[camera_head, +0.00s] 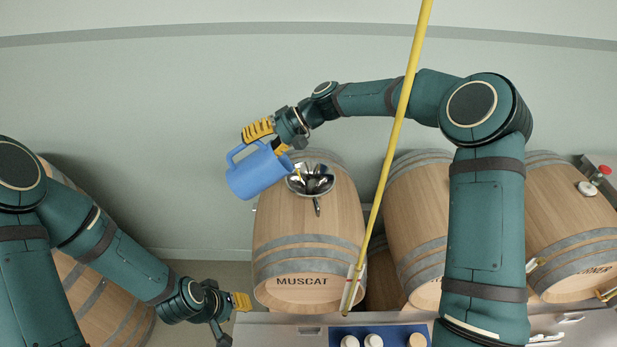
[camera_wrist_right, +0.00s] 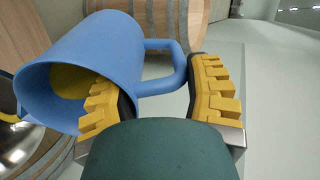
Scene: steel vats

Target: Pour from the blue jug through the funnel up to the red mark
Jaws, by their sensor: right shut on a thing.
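The blue jug (camera_head: 258,172) is held in the air, tilted, its mouth beside and over the left of the steel funnel (camera_head: 312,180). The funnel sits on top of the barrel marked MUSCAT (camera_head: 300,220). My right gripper (camera_head: 268,137) is shut on the jug's handle, which shows between its fingers in the right wrist view (camera_wrist_right: 165,62). Yellowish liquid shows inside the jug there. A thin yellow streak shows at the funnel; I cannot tell surely that it is flowing. A small reddish mark shows near the pale tube (camera_head: 352,287) at the barrel's front right. My left gripper (camera_head: 238,303) is low, apart from the barrel.
A long yellow pole (camera_head: 398,120) crosses in front of the barrels. More barrels (camera_head: 418,215) stand to the right and one at the left. A blue tray (camera_head: 337,337) with several round stoppers lies at the bottom edge. Free floor shows left of the MUSCAT barrel.

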